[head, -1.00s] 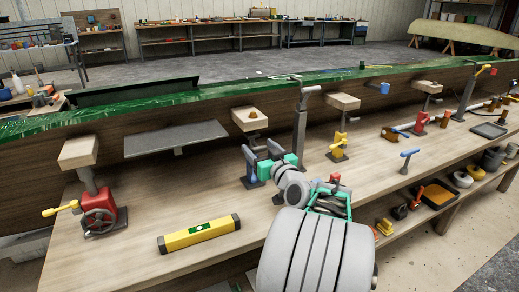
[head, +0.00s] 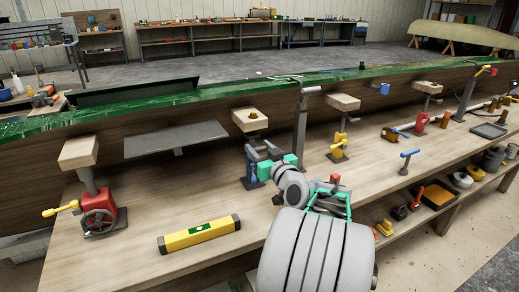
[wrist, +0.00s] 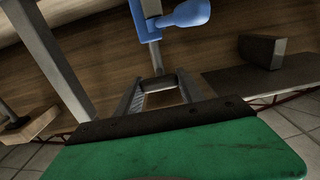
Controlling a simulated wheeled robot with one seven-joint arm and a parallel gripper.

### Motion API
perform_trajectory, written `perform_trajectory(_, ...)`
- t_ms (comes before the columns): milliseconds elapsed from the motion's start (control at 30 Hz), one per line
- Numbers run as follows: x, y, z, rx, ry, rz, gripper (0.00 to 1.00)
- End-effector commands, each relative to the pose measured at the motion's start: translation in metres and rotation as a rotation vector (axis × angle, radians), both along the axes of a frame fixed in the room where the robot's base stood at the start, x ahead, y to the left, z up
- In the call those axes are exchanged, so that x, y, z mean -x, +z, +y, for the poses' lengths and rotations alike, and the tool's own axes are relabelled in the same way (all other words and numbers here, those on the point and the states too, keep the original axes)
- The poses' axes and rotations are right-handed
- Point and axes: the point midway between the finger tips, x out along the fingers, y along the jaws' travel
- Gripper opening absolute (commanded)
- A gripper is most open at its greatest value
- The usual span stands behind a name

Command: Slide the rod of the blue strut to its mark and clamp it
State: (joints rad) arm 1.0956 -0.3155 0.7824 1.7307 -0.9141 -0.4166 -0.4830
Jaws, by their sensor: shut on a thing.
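The blue strut (head: 252,170) stands on the bench, largely hidden by my gripper and wrist. A wooden pad block (head: 251,119) with a small brown piece on it is above the strut, close under the green hull edge. In the wrist view, its blue collar with a rounded blue lever (wrist: 187,14) is at the top, and a grey rod (wrist: 158,62) runs from it to my fingers. My gripper (head: 261,152) is shut on the rod; its two grey fingers (wrist: 160,90) also show in the wrist view. I cannot make out the mark.
A red strut with a handwheel (head: 98,210) stands at left, a yellow strut (head: 338,145) at right. A grey post (head: 300,125) rises close right of my gripper. A yellow level (head: 199,234) lies on the bench front.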

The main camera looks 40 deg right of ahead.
Motion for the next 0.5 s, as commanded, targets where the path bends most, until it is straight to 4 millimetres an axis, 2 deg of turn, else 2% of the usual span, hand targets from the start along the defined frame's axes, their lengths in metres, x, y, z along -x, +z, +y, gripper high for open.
perform_trajectory(400, 0.0002, 0.0, -0.0004, 0.001, -0.001, 0.0, 0.0)
perform_trajectory(500, 0.0001, 0.0065, -0.0004, 0.002, -0.001, 0.0, 0.0)
